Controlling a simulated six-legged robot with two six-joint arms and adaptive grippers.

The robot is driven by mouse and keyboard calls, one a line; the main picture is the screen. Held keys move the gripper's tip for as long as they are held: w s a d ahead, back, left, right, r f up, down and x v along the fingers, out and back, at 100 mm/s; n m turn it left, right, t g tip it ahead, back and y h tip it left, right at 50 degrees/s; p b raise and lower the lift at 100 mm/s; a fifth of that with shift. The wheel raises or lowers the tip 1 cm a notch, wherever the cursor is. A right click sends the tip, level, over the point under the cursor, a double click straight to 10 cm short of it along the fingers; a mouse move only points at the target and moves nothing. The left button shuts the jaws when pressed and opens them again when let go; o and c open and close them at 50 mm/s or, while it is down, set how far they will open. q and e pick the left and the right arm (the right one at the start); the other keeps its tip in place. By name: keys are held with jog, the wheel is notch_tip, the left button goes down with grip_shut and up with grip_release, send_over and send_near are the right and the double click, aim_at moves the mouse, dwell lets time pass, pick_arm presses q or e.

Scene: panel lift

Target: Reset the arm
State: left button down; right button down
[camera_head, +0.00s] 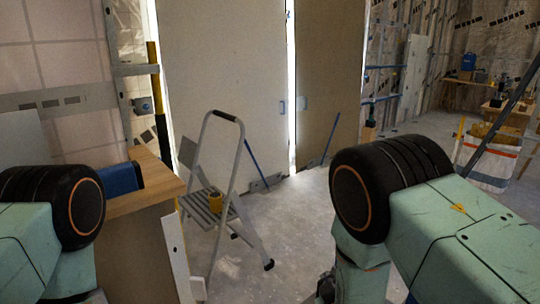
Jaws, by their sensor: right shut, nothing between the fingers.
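My right arm (430,215) comes in from the right, with a black round joint and pale green links folded downward. My right gripper (326,288) shows only as a small dark part at the bottom edge, low beside the arm link; it is shut and empty. My left arm (50,220) comes in from the left with a similar black joint. Its gripper is out of the picture.
A wooden cabinet (140,250) with a blue item (121,179) on top stands close by my left arm. Large panels (225,90) lean at the back. The floor right of the ladder is clear.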

jog(key=s+d+f+m+g, duration=0.25)
jog(key=s+f+g, duration=0.2)
jog(key=s, duration=0.55)
jog(key=s+d+f+m+g, duration=0.25)
jog(key=s+f, duration=0.35)
jog(key=s, duration=0.4)
jog(key=s+d+m+g+y, duration=0.1)
jog(key=s+g, duration=0.5)
jog(key=s, duration=1.2)
jog(key=shift+s+d+f, duration=0.2)
jog(key=shift+s+d, duration=0.05)
jog(key=shift+s, duration=0.05)
